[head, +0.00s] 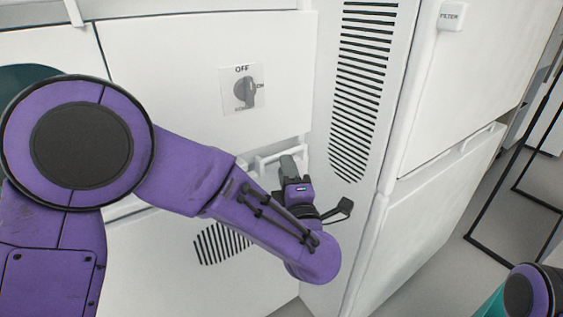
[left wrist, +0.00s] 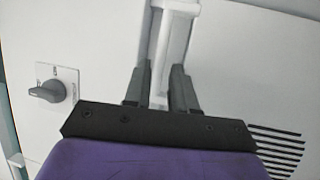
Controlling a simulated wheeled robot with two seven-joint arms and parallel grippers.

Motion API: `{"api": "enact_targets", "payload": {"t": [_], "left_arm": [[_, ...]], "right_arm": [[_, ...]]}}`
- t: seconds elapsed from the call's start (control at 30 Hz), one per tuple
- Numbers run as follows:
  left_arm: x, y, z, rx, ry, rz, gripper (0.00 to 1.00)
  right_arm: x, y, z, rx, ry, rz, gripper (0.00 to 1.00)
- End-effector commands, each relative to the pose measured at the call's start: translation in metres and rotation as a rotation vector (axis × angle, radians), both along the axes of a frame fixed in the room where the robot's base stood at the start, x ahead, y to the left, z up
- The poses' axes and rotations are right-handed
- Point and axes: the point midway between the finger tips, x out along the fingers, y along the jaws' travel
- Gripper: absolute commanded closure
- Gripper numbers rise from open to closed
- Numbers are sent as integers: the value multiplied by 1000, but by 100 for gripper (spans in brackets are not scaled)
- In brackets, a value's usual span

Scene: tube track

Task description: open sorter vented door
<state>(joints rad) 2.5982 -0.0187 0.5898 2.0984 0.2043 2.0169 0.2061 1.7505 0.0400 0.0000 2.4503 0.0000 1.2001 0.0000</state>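The sorter's lower white door panel (head: 175,262) carries dark vent slots (head: 222,243); the slots also show at the lower right of the left wrist view (left wrist: 275,145). The door looks shut, though my arm hides much of it. A white bar handle (head: 266,161) sits near its top edge. My left gripper (head: 289,166) is at this handle. In the left wrist view, its two dark fingers (left wrist: 160,78) stand apart on either side of the handle bar (left wrist: 162,50), with visible gaps. My right gripper is out of view.
A grey rotary knob marked OFF (head: 245,91) is on the panel above the handle. A tall vented strip (head: 360,90) and a FILTER tab (head: 452,16) stand to the right. A black frame (head: 510,190) stands on the floor at far right.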

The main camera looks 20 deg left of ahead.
Motion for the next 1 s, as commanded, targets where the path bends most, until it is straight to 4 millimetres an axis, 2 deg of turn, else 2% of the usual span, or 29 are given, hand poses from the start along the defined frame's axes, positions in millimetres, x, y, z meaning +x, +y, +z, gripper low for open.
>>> {"api": "enact_targets", "payload": {"t": [0.1,0.3,0.6,0.67,0.7,1.0], "left_arm": [[22,13,3,-2,0,2,75],[45,25,8,1,2,-1,75],[49,27,9,5,3,-2,75],[49,27,9,5,3,-2,94],[49,27,9,5,3,-2,100],[49,25,9,4,4,-7,100]], "right_arm": [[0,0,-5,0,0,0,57],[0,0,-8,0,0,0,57],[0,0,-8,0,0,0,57],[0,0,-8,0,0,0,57],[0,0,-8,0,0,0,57],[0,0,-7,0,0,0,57]]}}
